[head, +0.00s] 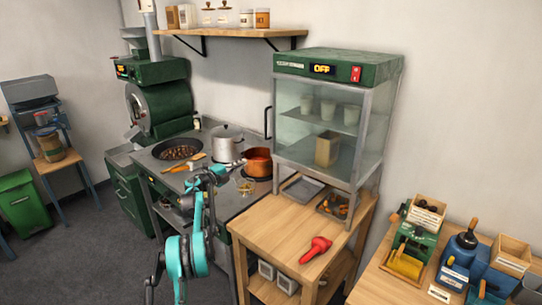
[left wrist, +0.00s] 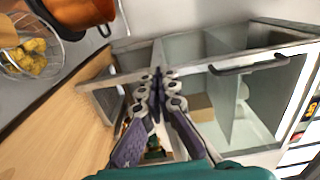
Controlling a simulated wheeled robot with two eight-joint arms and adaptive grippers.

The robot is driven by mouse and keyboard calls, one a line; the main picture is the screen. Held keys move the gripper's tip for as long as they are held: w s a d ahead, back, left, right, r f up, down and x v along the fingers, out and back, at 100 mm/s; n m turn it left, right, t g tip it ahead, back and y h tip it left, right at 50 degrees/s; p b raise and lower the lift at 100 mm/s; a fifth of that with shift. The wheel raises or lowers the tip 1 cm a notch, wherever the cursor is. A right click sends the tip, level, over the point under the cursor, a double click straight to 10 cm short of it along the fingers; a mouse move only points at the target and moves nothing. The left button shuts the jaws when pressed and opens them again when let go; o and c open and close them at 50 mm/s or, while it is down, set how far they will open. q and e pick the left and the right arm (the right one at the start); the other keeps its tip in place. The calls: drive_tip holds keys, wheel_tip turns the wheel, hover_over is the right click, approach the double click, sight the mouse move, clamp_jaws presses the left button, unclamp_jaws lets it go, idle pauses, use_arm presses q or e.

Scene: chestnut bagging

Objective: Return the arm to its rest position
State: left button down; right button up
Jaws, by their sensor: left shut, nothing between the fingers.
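My left arm rises from the bottom of the head view, with its teal links in front of the grey stove counter (head: 225,205). My left gripper (head: 240,164) is at the upper end of that arm, in front of the orange pot (head: 257,160). In the left wrist view the left gripper (left wrist: 157,78) is shut, its fingers together with nothing between them. Beyond it is the glass cabinet (left wrist: 215,69). My right gripper is in neither view.
The glass cabinet reading OFF (head: 338,68) stands behind a wooden table (head: 277,222) with a red tool (head: 316,249). A wire basket (left wrist: 48,67) of yellow pieces, a pan of chestnuts (head: 180,152) and a grey pot (head: 226,146) stand on the counter.

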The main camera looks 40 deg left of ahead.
use_arm(q)
drive_tip(key=shift+s, duration=0.15)
drive_tip(key=w+d+r+n+t+y, duration=0.1)
drive_tip(key=w+d+r+n+y, duration=0.15)
drive_tip(key=d+r, duration=0.45)
drive_tip(key=w+d+r+n+t+y, duration=0.15)
drive_tip(key=d+r+n, duration=0.25)
drive_tip(key=r, duration=0.7)
drive_tip(key=s+d+r+n+g+y, duration=0.2)
drive_tip(key=d+r+n, duration=0.15)
drive_tip(key=d, duration=0.35)
drive_tip(key=s+d+r+n+g+y, duration=0.2)
drive_tip(key=s+d+n, duration=0.15)
drive_tip(key=d, duration=0.25)
drive_tip(key=s+d+f+n+g+h, duration=0.2)
drive_tip(key=s+d+f+g+h, duration=0.1)
drive_tip(key=s+d+f, duration=1.1)
drive_tip(key=s+d+f+n+g+h, duration=0.3)
drive_tip(key=s+d+f+g, duration=0.3)
drive_tip(key=s+d+f, duration=0.8)
drive_tip(key=s+d+h, duration=0.1)
drive_tip(key=s+d, duration=0.5)
drive_tip(key=s, duration=0.1)
drive_tip(key=shift+d+f+b, duration=0.35)
drive_tip(key=shift+d+b, duration=0.05)
